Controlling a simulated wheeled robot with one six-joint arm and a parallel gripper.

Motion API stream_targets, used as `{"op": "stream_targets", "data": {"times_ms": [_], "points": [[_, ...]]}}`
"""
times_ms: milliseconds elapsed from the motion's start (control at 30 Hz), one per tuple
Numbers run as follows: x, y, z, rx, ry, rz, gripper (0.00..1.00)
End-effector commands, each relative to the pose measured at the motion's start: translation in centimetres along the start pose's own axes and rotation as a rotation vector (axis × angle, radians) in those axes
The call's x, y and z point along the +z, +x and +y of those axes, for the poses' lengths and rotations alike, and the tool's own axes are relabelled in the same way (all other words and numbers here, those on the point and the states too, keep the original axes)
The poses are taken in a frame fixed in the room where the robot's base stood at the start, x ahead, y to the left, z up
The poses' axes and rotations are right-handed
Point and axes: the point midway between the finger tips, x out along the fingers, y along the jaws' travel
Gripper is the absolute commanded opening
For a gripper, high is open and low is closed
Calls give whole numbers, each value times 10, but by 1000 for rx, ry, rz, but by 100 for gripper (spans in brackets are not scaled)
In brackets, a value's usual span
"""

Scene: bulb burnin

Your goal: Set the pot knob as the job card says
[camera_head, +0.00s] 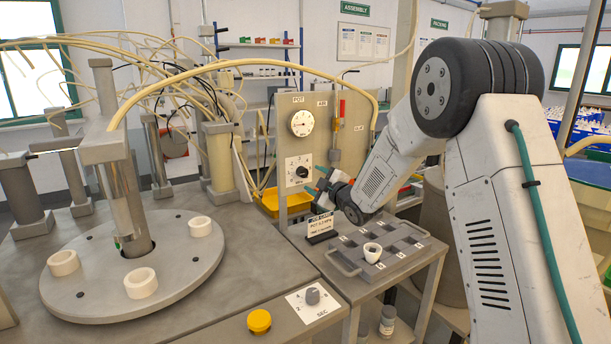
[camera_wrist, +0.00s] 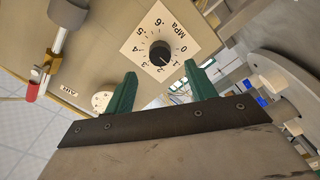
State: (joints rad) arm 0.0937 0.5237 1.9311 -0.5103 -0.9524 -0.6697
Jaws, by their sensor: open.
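The pot knob (camera_head: 302,171) is a black round knob on a white dial plate, on the upright panel under a gauge (camera_head: 302,123). My gripper (camera_head: 317,181) is open in front of the panel, with teal fingers. In the wrist view my gripper (camera_wrist: 161,78) has its fingers apart, below the knob, which lies beyond their tips. The job card (camera_head: 318,225) stands on the side table; its figure is hard to read.
A grey tray (camera_head: 345,262) with a white cup (camera_head: 372,252) is on the side table beneath my arm. Left is a round turntable (camera_head: 80,290) with white rings. A yellow button (camera_head: 259,321) and a SEC knob (camera_head: 312,296) are in front. A red-topped valve (camera_head: 340,112) is beside the gauge.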

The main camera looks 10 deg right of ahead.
Motion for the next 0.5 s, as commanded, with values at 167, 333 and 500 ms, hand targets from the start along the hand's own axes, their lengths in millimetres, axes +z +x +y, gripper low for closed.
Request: {"op": "stream_targets", "data": {"times_ms": [167,333,500], "points": [[0,31,-1,-1,1,1,56],[0,53,-1,-1,2,-1,56],[0,61,0,-1,3,-2,56]]}}
